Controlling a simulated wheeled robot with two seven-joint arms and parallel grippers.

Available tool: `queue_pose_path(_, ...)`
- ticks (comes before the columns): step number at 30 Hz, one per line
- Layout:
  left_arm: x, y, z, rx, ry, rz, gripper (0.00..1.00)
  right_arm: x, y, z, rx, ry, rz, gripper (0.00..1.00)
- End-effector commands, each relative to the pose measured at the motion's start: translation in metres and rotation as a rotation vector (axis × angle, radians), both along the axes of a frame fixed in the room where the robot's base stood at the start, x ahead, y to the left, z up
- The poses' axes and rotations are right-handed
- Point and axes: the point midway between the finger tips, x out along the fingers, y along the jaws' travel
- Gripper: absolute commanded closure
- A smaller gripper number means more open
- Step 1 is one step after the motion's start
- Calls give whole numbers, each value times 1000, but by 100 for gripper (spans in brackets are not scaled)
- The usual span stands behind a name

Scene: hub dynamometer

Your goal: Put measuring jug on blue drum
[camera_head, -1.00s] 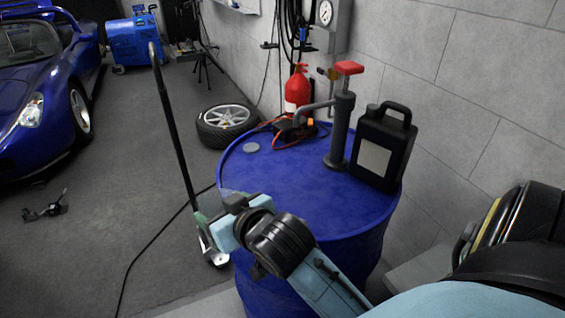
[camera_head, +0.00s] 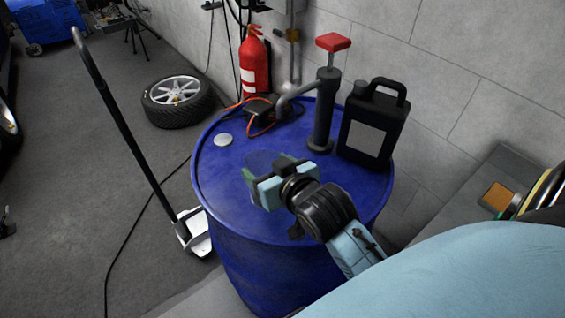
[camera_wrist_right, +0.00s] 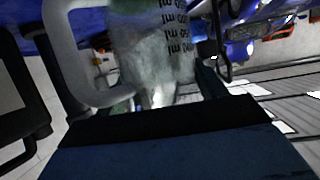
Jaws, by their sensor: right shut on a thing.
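The blue drum (camera_head: 225,195) stands upright in the middle of the head view. My right gripper (camera_head: 262,178) is over the front part of its top and is shut on the measuring jug (camera_head: 258,160). The jug is translucent and mostly hidden behind the gripper in the head view. In the right wrist view the jug (camera_wrist_right: 150,45) shows close up, with dark volume marks and a pale curved handle. I cannot tell whether its base touches the drum top. My left gripper is out of view.
On the drum top are a hand pump (camera_head: 324,115) with a red handle, a black canister (camera_head: 373,122), a black device (camera_head: 262,106) with an orange cable, and a bung cap (camera_head: 223,140). A hand truck (camera_head: 130,135) stands left of the drum. The drum's left front top is clear.

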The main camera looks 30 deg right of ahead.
Motion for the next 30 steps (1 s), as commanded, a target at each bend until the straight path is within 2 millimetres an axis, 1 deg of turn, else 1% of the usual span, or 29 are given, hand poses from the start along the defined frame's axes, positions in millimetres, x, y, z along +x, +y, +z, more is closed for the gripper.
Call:
queue_pose_path(1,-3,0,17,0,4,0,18,-9,-5,4,4,8,-13,68)
queue_pose_path(5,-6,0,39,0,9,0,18,-29,-18,1,7,8,-46,68)
queue_pose_path(9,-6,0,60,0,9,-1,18,-54,-32,-2,2,7,-77,68)
queue_pose_path(15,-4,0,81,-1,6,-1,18,-83,-46,-4,-14,7,-110,68)
queue_pose_path(19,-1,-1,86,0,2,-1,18,-94,-51,-5,-21,6,-119,68)
queue_pose_path(21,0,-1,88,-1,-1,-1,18,-94,-53,-5,-23,4,-121,68)
queue_pose_path(23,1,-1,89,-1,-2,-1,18,-89,-54,-5,-24,2,-122,68)
queue_pose_path(26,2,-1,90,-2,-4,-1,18,-71,-57,-5,-25,-1,-122,68)
queue_pose_path(30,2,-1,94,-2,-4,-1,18,-39,-62,-4,-24,-1,-122,68)
